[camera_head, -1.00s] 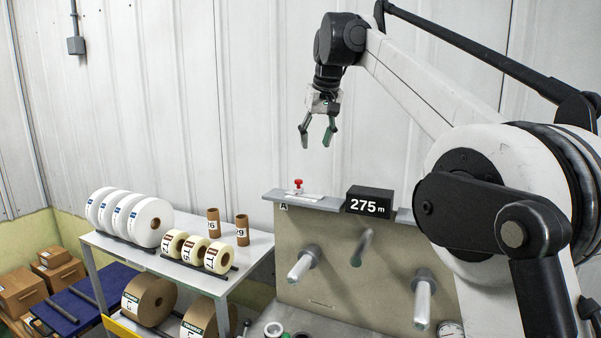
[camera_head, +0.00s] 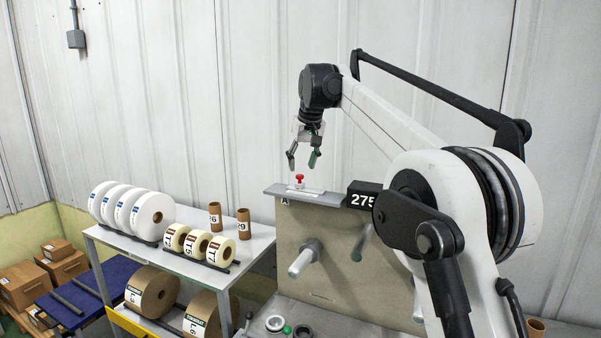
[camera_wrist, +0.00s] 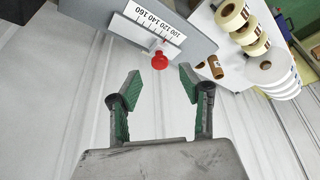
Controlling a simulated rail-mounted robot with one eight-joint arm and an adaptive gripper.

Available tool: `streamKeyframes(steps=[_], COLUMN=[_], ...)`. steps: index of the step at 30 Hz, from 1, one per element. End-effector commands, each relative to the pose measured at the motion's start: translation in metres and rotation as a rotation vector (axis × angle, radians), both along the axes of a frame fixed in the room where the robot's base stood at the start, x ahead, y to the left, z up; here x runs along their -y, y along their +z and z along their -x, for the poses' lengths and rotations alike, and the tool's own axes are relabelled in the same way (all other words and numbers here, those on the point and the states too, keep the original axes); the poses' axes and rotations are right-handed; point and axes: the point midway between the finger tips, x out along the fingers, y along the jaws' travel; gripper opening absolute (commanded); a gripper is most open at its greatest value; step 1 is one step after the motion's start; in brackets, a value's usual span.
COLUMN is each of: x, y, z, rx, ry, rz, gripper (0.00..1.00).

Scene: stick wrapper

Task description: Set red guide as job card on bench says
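The red guide (camera_head: 299,179) is a small red knob standing on the grey ledge along the top of the beige panel, beside a white scale strip. In the wrist view the red guide (camera_wrist: 160,61) sits at the edge of the scale (camera_wrist: 150,27), whose readable marks run from 100 to 160. My gripper (camera_head: 303,163) is open and empty, pointing down just above the red guide. In the wrist view its green-padded fingertips (camera_wrist: 160,74) stand apart, with the knob between and beyond them. I cannot make out a job card in these frames.
A black display (camera_head: 363,197) reading 275 stands right of the scale, partly hidden by my arm. Metal spindles (camera_head: 305,258) stick out of the panel below. A shelf (camera_head: 262,239) with white, yellow and brown rolls stands at left. The air above the ledge is clear.

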Motion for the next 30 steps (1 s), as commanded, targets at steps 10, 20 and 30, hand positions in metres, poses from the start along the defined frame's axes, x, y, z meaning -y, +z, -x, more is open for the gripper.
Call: streamKeyframes(steps=[10, 20, 30], x=[-0.006, -0.006, -0.006], y=[-0.033, -0.035, -0.035], z=[-0.012, -0.013, -0.013], rx=[0.000, 0.000, 0.000], ry=[0.000, 0.000, 0.000], rz=[0.000, 0.000, 0.000], gripper=[0.39, 0.38, 0.00])
